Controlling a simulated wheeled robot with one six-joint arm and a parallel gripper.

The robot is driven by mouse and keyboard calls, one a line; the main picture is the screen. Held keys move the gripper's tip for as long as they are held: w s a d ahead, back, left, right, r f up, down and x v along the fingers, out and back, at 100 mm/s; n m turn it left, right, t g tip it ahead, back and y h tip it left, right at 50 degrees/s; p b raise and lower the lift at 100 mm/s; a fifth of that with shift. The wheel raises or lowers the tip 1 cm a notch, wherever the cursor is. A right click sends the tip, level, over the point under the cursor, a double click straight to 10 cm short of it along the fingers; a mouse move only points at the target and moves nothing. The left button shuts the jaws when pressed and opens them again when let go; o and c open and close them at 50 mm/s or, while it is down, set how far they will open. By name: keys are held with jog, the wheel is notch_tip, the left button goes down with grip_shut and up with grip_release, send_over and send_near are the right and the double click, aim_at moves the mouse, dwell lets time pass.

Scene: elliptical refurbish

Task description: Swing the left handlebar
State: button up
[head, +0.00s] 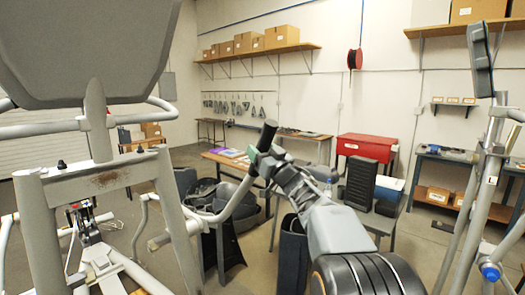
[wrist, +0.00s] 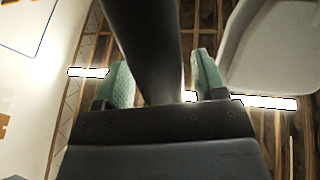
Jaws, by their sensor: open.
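A grey handlebar (head: 238,197) with a black upper grip (head: 268,133) rises in the middle of the head view, tilted to the right at the top. My gripper (head: 260,160) is at the lower end of the black grip. In the wrist view the dark bar (wrist: 145,45) runs between the two green finger pads of my gripper (wrist: 160,82). The jaws are open, one pad on each side of the bar. A gap shows beside the right pad; contact on the left is unclear. The bar's lower part in the wrist view is hidden behind my gripper body.
A grey machine frame (head: 100,181) with a large panel (head: 85,45) stands close at the left. Another upright with a bar (head: 480,190) stands at the right. Behind are a workbench (head: 235,160), a red toolbox (head: 367,147) and black bins (head: 292,255).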

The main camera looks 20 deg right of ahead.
grip_shut()
dwell(0.6)
jog(key=shift+f, duration=0.1)
